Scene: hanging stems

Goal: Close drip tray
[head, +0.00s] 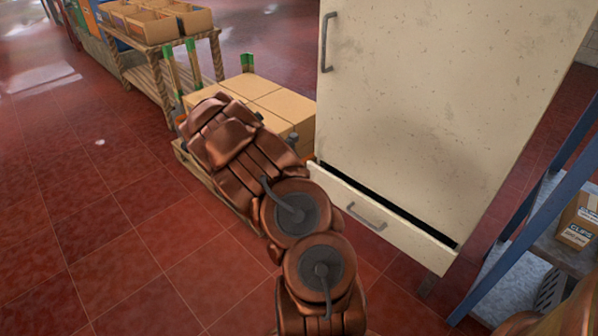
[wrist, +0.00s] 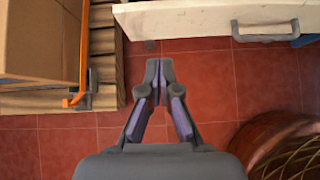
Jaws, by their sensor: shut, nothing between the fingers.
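The drip tray (head: 408,235) is a cream, drawer-like front at the foot of a tall cream cabinet. It stands slightly out, with a dark gap along its top edge. Its grey bar handle (head: 365,217) is on the front face. In the wrist view the drip tray (wrist: 190,22) crosses the top right, with its handle (wrist: 265,31) at the right. My gripper (wrist: 158,75) is shut and empty over the red floor, below and left of the handle, apart from the tray in the picture. In the head view my arm hides the fingertips.
Cardboard boxes (head: 272,103) sit on a wooden pallet (wrist: 108,70) left of the cabinet (head: 440,100). An orange bar (wrist: 83,55) stands at the pallet's edge. A blue-framed shelf (head: 545,205) is at the right. Open red tiled floor (head: 110,250) lies at the left.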

